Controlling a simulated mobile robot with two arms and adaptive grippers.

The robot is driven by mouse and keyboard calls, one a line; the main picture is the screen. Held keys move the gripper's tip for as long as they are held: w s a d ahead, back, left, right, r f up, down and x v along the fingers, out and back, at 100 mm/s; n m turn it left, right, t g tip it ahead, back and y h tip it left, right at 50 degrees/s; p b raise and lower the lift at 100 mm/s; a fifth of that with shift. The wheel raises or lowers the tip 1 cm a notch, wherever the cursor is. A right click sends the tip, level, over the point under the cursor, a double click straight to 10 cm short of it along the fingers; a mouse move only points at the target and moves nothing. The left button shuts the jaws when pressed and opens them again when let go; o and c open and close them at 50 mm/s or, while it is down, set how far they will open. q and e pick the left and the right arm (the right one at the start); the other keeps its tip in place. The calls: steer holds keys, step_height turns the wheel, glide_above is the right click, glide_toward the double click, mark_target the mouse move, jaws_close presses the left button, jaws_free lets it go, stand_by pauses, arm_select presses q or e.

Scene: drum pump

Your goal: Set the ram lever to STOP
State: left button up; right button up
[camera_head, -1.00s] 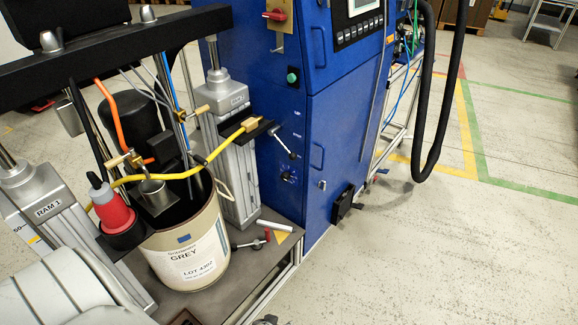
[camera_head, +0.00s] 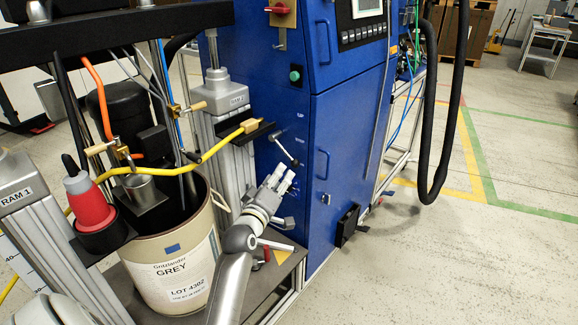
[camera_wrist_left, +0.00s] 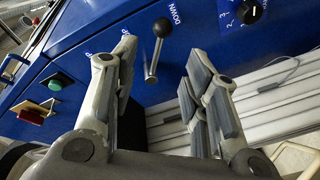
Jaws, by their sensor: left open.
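The ram lever (camera_head: 285,148) is a metal rod with a dark ball knob on the side of the blue cabinet. In the left wrist view the lever (camera_wrist_left: 155,50) has its knob close to the DOWN label; the UP and STOP marks are further left, partly behind a finger. My left gripper (camera_head: 281,178) is open and empty, just below the lever in the head view. In the left wrist view the lever shows between the spread fingers of my left gripper (camera_wrist_left: 160,62), with no clear contact. My right gripper is out of view.
The blue cabinet (camera_head: 345,140) also carries a green button (camera_head: 295,76), a red switch and a dial. A yellow hose (camera_head: 205,158) passes left of the lever. Open floor lies to the right.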

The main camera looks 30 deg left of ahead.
mark_target(291, 160)
arm_select(q)
steer(key=b+x, duration=0.1)
steer(key=x, duration=0.7)
steer(key=shift+w+a, duration=0.15)
steer(key=shift+w, duration=0.4)
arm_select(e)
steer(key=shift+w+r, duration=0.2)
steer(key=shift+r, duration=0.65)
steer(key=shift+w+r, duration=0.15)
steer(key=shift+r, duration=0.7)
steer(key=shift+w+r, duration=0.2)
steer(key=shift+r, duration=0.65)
arm_select(q)
steer(key=shift+c, duration=0.3)
jaws_close()
